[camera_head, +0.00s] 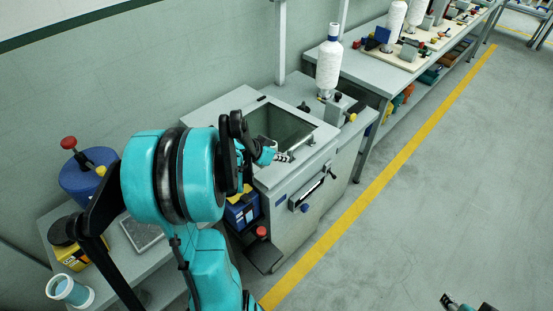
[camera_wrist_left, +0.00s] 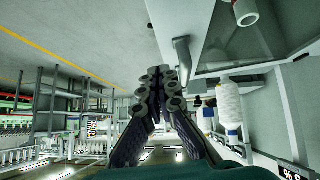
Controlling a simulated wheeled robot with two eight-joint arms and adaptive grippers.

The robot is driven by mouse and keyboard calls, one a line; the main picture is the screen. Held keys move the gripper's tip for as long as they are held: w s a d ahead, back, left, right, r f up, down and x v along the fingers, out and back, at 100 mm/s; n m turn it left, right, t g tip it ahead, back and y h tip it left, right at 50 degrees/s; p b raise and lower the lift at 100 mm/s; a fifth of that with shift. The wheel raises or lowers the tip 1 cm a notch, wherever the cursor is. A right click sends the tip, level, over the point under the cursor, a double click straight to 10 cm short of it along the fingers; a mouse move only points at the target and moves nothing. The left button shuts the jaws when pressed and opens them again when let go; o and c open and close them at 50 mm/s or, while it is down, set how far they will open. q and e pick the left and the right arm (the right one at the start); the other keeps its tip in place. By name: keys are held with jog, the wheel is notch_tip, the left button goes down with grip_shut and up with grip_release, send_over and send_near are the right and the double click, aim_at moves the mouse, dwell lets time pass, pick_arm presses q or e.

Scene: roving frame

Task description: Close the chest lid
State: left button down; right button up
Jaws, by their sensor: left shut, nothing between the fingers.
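The chest (camera_head: 281,213) is a grey cabinet at mid-view with a dark, framed rectangular opening (camera_head: 282,128) in its top. A dark bar handle (camera_head: 311,190) runs along its front. I cannot clearly tell the lid from the top frame. My left gripper (camera_head: 286,157) is shut and empty at the near edge of the opening; contact cannot be told. In the left wrist view its dark fingers (camera_wrist_left: 157,82) are together, beside a pale panel (camera_wrist_left: 170,25) with a grey bracket. Part of my right gripper (camera_head: 452,302) shows at the bottom edge; its jaws are unclear.
A white thread cone (camera_head: 328,65) stands on the bench behind the chest. A blue box (camera_head: 242,212) sits left of the chest. A low bench with a blue red-knobbed container (camera_head: 85,180) is at left. The floor right of the yellow line (camera_head: 400,160) is clear.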

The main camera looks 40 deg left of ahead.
pick_arm(q)
jog(key=f, duration=0.1)
jog(key=w+f+b, duration=0.1)
jog(key=f, duration=0.1)
jog(key=w+f, duration=0.1)
jog(key=f, duration=0.1)
jog(key=shift+d+f+b, duration=0.15)
jog(key=shift+d+b, duration=0.15)
jog(key=shift+b, duration=0.1)
jog(key=shift+d+f, duration=0.1)
jog(key=shift+f, duration=0.3)
